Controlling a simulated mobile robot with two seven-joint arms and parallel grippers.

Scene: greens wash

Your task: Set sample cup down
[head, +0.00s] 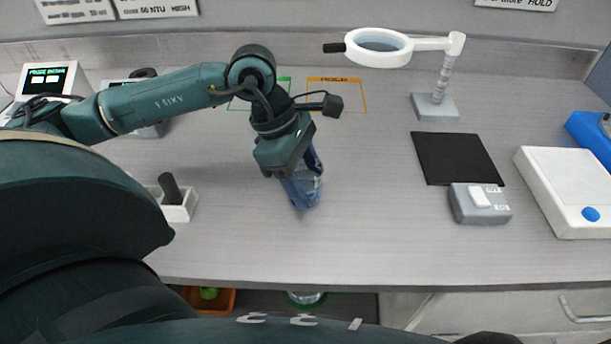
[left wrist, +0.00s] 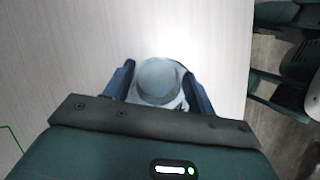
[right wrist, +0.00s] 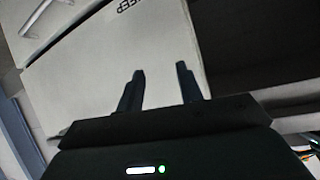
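The sample cup is a small grey-white cup with a round grey top. It shows in the left wrist view (left wrist: 160,80) between the two blue fingers of my left gripper (left wrist: 160,88), which appear to touch its sides. In the head view, the left gripper (head: 302,187) points down over the middle of the bench, and its fingers hide most of the cup. The fingertips are at or just above the bench top; I cannot tell whether the cup's base touches it. My right gripper (right wrist: 161,75) shows only in the right wrist view, with its fingers apart and nothing between them.
A white holder (head: 180,208) with a dark cylinder stands left of the left gripper. Behind are green and orange (head: 338,96) outlined areas. To the right are a magnifier lamp (head: 436,106), black mat (head: 455,158), grey switch box (head: 480,208) and white device (head: 560,190).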

